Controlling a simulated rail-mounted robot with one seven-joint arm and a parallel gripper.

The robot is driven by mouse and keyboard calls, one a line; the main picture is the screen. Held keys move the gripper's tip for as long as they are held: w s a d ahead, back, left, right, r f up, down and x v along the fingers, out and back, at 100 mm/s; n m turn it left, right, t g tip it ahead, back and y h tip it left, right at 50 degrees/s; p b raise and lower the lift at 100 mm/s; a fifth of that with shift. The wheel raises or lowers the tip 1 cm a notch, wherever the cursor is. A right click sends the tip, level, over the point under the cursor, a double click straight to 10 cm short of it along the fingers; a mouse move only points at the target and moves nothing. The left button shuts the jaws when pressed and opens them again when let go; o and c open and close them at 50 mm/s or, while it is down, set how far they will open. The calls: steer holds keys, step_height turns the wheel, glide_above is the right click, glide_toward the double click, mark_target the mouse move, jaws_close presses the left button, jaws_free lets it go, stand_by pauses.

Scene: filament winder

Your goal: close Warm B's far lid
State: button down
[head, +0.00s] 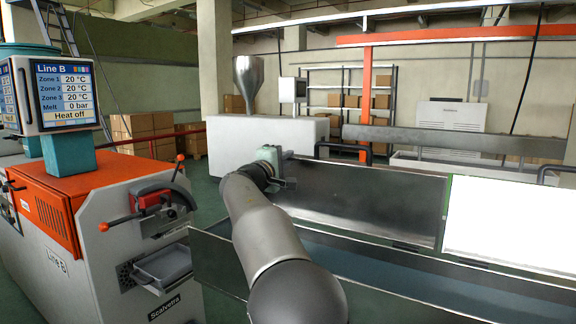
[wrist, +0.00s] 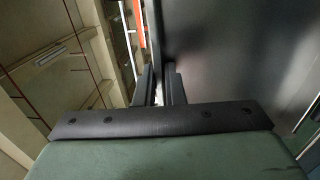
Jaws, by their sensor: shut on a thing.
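A long metal trough (head: 400,265) runs across the right half of the head view, with an upright dark grey lid (head: 375,200) along its back side. I take this to be Warm B's far lid, but no label shows. My gripper (head: 288,184) is at the lid's left end, with its fingers closed on the edge. In the wrist view, the lid (wrist: 225,50) is a dark panel reaching up and right from between the two fingers (wrist: 159,85). My arm hides part of the trough's left end.
A bright white panel (head: 510,225) stands right of the lid. The Line B machine (head: 115,220), with an orange-handled lever (head: 150,205), stands at the left. A white cabinet (head: 240,140) and shelves (head: 345,95) are behind. The air above the trough is open.

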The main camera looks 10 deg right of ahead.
steer(key=shift+s+a+f+t+h+b, duration=0.6)
steer(key=shift+s+a+b, duration=0.3)
steer(key=shift+b, duration=2.35)
steer(key=shift+r, duration=0.1)
steer(key=shift+a+b, duration=0.1)
steer(key=shift+b, duration=0.3)
steer(key=shift+s+a+f+b, duration=0.15)
steer(key=shift+s+f+b, duration=0.1)
steer(key=shift+b, duration=0.6)
steer(key=b, duration=0.2)
steer(key=s+a+t+b, duration=0.1)
steer(key=b, duration=0.1)
steer(key=shift+f+h, duration=0.3)
steer(key=shift+h, duration=0.1)
steer(key=b, duration=0.2)
steer(key=s+a+t+b, duration=0.1)
steer(key=b, duration=0.2)
steer(key=shift+s+f+h, duration=0.25)
steer(key=shift+f+h, duration=0.1)
steer(key=shift+h, duration=0.05)
steer(key=shift+s+a+b, duration=0.2)
steer(key=shift+b, duration=0.2)
steer(key=shift+r, duration=0.15)
